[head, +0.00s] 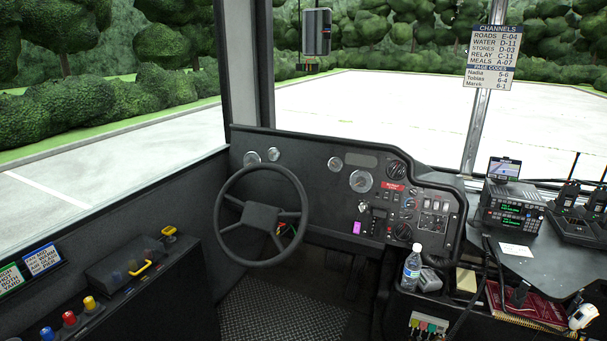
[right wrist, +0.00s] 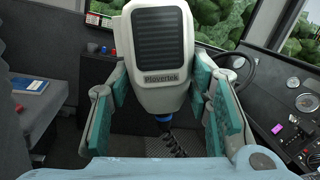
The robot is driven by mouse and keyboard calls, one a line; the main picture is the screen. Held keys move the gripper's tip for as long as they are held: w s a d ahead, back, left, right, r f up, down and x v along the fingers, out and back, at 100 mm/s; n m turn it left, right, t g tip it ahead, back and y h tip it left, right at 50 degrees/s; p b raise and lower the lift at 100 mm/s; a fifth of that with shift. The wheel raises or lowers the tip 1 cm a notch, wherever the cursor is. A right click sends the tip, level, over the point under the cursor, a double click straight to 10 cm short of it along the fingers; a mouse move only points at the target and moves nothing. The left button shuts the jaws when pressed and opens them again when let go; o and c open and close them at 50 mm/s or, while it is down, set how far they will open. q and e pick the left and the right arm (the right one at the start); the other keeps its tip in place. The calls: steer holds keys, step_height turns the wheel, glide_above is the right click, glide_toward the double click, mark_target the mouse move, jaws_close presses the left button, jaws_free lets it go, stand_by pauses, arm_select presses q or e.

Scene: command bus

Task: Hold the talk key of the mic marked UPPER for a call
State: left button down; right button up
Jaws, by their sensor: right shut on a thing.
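A grey-white hand mic (right wrist: 160,55) with a dark slotted face and the name Plovertek fills the upper middle of the right wrist view. My right gripper (right wrist: 165,90) is shut on it, with teal pads along both sides of its body. A blue collar (right wrist: 162,118) and a dark coiled cord (right wrist: 177,145) hang from its lower end. No UPPER mark shows on the visible face, and I cannot make out the talk key. The radio stack (head: 511,207) with green displays stands at the right in the head view. My left gripper is not in view.
A water bottle (head: 411,268) stands beside the console. A red book (head: 525,305) and a white-and-orange object (head: 583,317) are at the lower right. The steering wheel (head: 262,215) is left of centre. Handheld radios (head: 570,195) stand in a charger at the right.

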steer(key=a+r, duration=0.4)
steer(key=a, duration=0.7)
steer(key=s+d+r+n+g+y, duration=0.1)
steer(key=r+n+g, duration=0.1)
steer(key=r, duration=0.3)
steer(key=s+d+r+n+g+y, duration=0.1)
steer(key=d+r+n+g, duration=0.1)
steer(key=r+g, duration=0.2)
steer(key=shift+s+r+y, duration=0.3)
steer(key=shift+r+y, duration=0.05)
steer(key=shift+y, duration=0.05)
